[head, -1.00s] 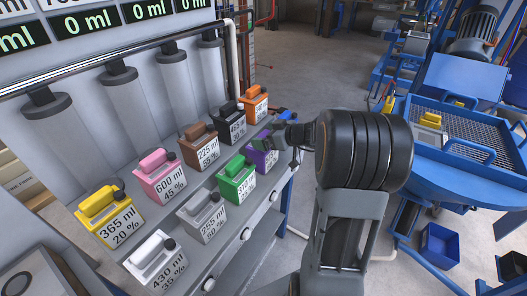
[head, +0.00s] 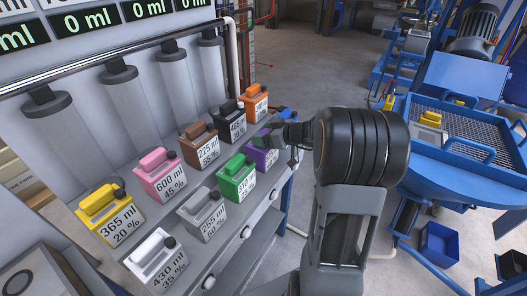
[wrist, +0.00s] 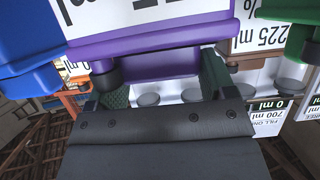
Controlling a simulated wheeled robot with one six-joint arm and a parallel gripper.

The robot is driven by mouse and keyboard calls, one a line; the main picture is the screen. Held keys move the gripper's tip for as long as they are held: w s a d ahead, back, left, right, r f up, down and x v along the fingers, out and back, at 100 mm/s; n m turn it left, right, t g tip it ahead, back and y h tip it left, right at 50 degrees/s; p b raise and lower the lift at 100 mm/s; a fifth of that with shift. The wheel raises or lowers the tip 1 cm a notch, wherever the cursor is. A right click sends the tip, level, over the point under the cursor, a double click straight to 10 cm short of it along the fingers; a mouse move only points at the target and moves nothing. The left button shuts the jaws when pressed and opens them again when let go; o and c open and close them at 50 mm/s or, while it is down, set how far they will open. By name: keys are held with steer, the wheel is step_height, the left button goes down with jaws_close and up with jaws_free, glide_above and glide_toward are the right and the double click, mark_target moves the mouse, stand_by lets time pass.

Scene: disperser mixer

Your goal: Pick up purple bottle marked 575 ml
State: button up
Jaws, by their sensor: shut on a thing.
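My gripper comes from the right and is shut on the bottle's top handle. In the wrist view, the purple bottle (wrist: 150,43) fills the upper middle, and its handle lies between the green-padded fingers of my gripper (wrist: 165,82). Its label is cut off there and mostly hidden in the head view, so I cannot read the volume. I cannot tell whether its base touches the shelf.
The green bottle (head: 237,180) stands close to its left, with the grey one (head: 203,214) beyond. The brown (head: 201,146), black (head: 230,121) and orange (head: 256,103) bottles stand behind. A blue bottle (wrist: 28,50) is close by in the wrist view. Open floor lies beyond the shelf.

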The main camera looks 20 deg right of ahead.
steer(key=c, duration=0.6)
steer(key=shift+r, duration=0.15)
steer(key=shift+c, duration=0.2)
